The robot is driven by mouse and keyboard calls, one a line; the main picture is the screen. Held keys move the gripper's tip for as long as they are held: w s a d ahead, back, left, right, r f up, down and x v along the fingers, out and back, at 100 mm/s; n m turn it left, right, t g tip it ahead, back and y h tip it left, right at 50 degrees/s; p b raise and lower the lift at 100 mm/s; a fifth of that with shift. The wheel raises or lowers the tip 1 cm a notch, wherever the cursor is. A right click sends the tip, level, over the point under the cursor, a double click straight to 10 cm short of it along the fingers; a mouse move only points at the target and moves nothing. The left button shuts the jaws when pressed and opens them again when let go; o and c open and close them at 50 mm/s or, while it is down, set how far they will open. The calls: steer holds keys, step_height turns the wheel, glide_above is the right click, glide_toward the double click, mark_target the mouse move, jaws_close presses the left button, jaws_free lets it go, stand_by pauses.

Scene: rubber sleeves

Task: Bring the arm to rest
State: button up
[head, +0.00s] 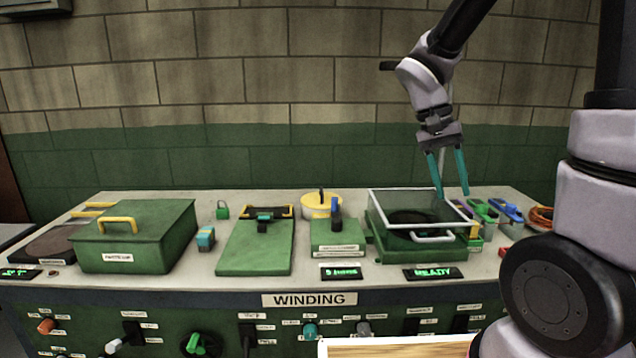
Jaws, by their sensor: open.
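My gripper (452,191) hangs from my arm at the upper right, with two teal fingers pointing down and spread apart. It is open and nothing shows between the fingers. The fingertips appear at the right part of the clear-lidded green box (372,241) on the bench. I cannot tell whether they touch the lid. The clear lid (412,194) has a pale frame and a white front handle, and a dark round shape shows beneath it.
The bench (206,279) carries a green box with a yellow handle (150,236), a green clamp plate (256,250), a yellow round container (320,203) and a green padlock (222,210). Coloured tools (508,211) lie at the right. A brick wall (300,95) stands behind.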

steer(key=s+a+r+t+y, duration=0.1)
steer(key=s+r+t+y, duration=0.1)
steer(key=r, duration=0.5)
steer(key=s+a+r+n+t+y, duration=0.1)
steer(key=s+r+t+y, duration=0.2)
steer(key=r+t, duration=0.4)
steer(key=shift+s+n+y, duration=0.3)
steer(key=shift+s, duration=0.3)
